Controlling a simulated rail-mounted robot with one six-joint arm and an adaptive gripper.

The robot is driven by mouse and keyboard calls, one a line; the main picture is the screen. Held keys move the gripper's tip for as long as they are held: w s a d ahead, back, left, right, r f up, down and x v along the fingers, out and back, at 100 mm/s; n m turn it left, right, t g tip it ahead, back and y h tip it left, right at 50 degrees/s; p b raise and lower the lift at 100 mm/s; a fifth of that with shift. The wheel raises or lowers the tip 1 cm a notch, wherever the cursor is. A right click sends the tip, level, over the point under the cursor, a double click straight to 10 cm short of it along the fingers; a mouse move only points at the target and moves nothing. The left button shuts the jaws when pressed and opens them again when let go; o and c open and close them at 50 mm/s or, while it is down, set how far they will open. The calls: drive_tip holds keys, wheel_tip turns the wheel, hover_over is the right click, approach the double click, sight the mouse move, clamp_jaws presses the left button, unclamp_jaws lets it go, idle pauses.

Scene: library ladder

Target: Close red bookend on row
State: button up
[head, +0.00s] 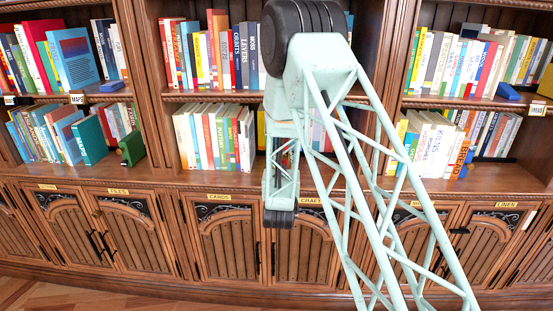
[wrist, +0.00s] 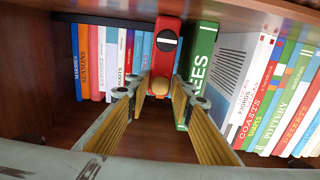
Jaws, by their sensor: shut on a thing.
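The red bookend (wrist: 167,40) stands upright in the wrist view, with a white label and a round orange knob low on its front. My gripper (wrist: 161,92) has its yellow-padded fingers on either side of the bookend's lower front, shut on it. A row of thin books (wrist: 108,62) stands to its left, and a green book (wrist: 203,58) stands close on its right. Whether the bookend touches the row cannot be told. In the head view, my arm covers that part of the shelves, and neither the bookend nor my fingertips can be made out.
Leaning books (wrist: 262,90) fill the right of the wrist view. The shelf board (wrist: 55,122) is bare in front of the left row. A wooden side panel (wrist: 25,75) bounds the left. In the head view, other bays hold books, a green bookend (head: 131,148) and blue bookends (head: 507,92).

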drive_tip(key=shift+a, duration=0.3)
drive_tip(key=o, duration=1)
drive_tip(key=shift+c, duration=0.2)
drive_tip(key=shift+d, duration=0.2)
